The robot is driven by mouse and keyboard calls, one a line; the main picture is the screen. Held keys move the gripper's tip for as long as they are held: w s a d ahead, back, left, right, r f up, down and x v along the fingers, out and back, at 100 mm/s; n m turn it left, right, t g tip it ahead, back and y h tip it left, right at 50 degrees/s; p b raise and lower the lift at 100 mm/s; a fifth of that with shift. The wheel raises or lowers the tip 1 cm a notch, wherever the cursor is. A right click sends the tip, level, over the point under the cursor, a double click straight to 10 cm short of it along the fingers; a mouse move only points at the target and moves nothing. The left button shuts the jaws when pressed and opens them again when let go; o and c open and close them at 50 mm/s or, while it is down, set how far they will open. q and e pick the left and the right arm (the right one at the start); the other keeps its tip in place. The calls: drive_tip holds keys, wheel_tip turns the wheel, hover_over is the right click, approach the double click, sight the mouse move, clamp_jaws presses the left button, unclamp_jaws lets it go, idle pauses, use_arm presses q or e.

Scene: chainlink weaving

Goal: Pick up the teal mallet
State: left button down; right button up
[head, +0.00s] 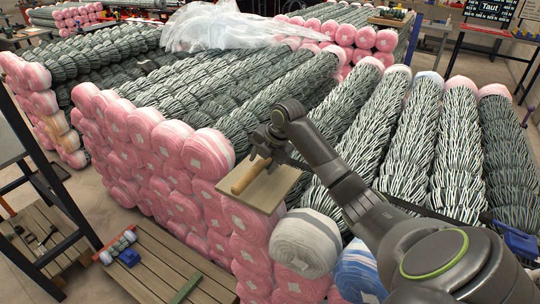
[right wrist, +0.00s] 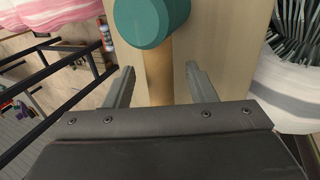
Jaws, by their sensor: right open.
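The teal mallet (right wrist: 150,22) lies on a small light wooden board (head: 266,198). In the right wrist view its round teal head is at the top, and its wooden handle runs down between my fingers. In the head view the wooden handle (head: 248,178) shows, while the teal head is hidden behind my gripper. My right gripper (right wrist: 159,78) is open, with one finger on each side of the handle; I cannot tell whether either finger touches it. It also shows over the board in the head view (head: 268,150). My left gripper is out of view.
Stacked pink-ended rolls of chainlink (head: 150,130) stand left of the board, and more rolls (head: 455,150) lie to the right. A white-wrapped roll (head: 305,243) is just below the board. A wooden pallet (head: 150,265) with small items lies lower left. Clear plastic sheeting (head: 225,25) covers rolls behind.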

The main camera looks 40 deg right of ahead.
sight(261, 161)
drive_tip(key=shift+x, duration=0.95)
drive_tip(key=shift+f, duration=0.1)
drive_tip(key=shift+w, duration=0.1)
clamp_jaws()
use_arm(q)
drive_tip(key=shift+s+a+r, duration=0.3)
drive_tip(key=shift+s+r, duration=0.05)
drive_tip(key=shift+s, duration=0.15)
